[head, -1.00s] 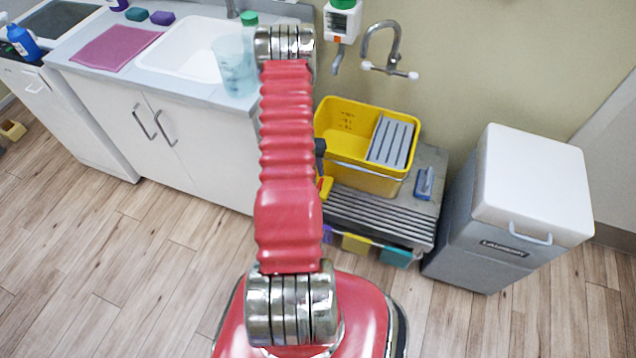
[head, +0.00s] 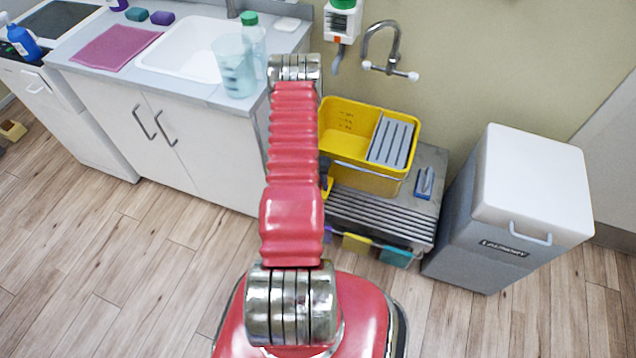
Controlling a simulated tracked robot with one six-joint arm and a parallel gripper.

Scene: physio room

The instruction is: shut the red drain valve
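No red drain valve shows in the head view; my own red arm covers part of the scene. The yellow mop bucket (head: 345,130) stands upright on a grey slatted stand (head: 425,215), right of my arm. A grey ribbed wringer piece (head: 391,140) sits in its right side. A small dark and yellow part (head: 327,186) shows at the bucket's lower left, partly hidden by my arm; I cannot tell what it is. My gripper is not visible.
A sink counter (head: 210,93) with a clear jug (head: 235,70) and a green-capped bottle (head: 251,38) is at the left. A wall tap (head: 390,55) is above the bucket. A lidded grey laundry bin (head: 490,245) stands at the right. The wooden floor at the front left is clear.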

